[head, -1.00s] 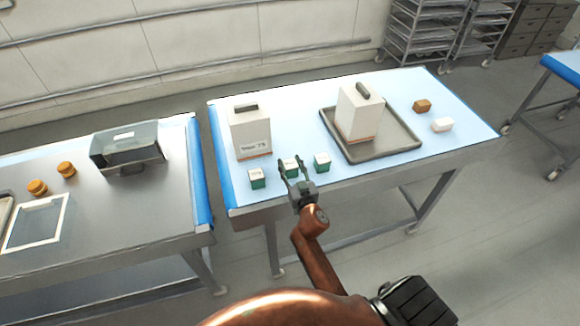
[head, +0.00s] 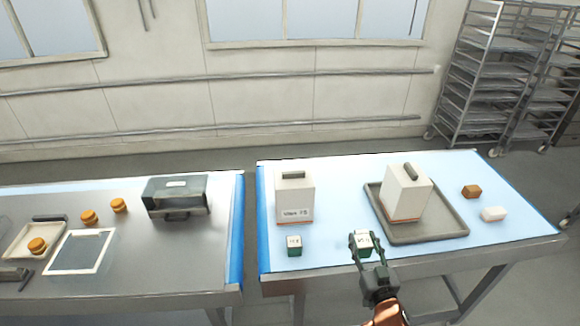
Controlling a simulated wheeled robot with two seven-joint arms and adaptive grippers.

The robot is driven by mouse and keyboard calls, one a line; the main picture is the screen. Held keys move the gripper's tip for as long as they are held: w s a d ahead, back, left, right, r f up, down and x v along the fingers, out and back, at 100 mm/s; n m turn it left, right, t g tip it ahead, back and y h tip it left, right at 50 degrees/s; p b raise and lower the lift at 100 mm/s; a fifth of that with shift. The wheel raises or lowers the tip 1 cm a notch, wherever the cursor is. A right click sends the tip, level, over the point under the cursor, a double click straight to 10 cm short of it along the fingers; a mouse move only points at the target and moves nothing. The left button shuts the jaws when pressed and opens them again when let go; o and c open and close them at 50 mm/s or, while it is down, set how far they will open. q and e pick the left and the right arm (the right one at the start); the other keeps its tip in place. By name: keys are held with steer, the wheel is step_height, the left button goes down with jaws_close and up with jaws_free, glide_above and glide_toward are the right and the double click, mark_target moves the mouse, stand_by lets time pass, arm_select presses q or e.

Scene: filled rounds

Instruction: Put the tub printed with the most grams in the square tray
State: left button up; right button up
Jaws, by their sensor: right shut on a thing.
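My right gripper (head: 364,243) is shut on another green tub (head: 361,238) with a white label, at the table's front. Its fingers partly cover this tub, and I cannot tell whether it is lifted. A third tub does not show separately. A grey-brown tray (head: 430,237) lies to the right with a large white box standing in it. On the left table is a cream tray (head: 18,250). My left gripper is not in view.
A white box (head: 294,192) with printed text stands behind the left tub. The left table holds a dark open-fronted case (head: 177,197), orange rounds (head: 119,205) and a white-framed square (head: 80,252).

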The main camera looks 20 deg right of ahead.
steer(key=s+a+f+n+y+b, duration=0.1)
steer(key=s+a+f+y+b, duration=0.2)
steer(key=a+f, duration=0.55)
steer(key=s+a+f+n+y+b, duration=0.15)
steer(key=s+a+f+b, duration=0.35)
steer(key=a, duration=0.7)
steer(key=w+d+r+m+h+p, duration=0.1)
steer(key=w+d+r+p, duration=0.1)
steer(key=d+r, duration=0.2)
steer(key=w+d+r+h+p, duration=0.2)
steer(key=d+r, duration=0.3)
steer(key=d, duration=0.4)
steer(key=w+d+r+m+h+p, duration=0.1)
steer(key=w+d+r+h+p, duration=0.1)
steer(key=w+d+r+p, duration=0.2)
steer(key=shift+d+r+m, duration=0.15)
steer(key=shift+d+m, duration=0.05)
steer(key=shift+d, duration=0.7)
steer(key=shift+d+r+m, duration=0.15)
steer(key=shift+d, duration=0.75)
steer(key=shift+w, duration=0.1)
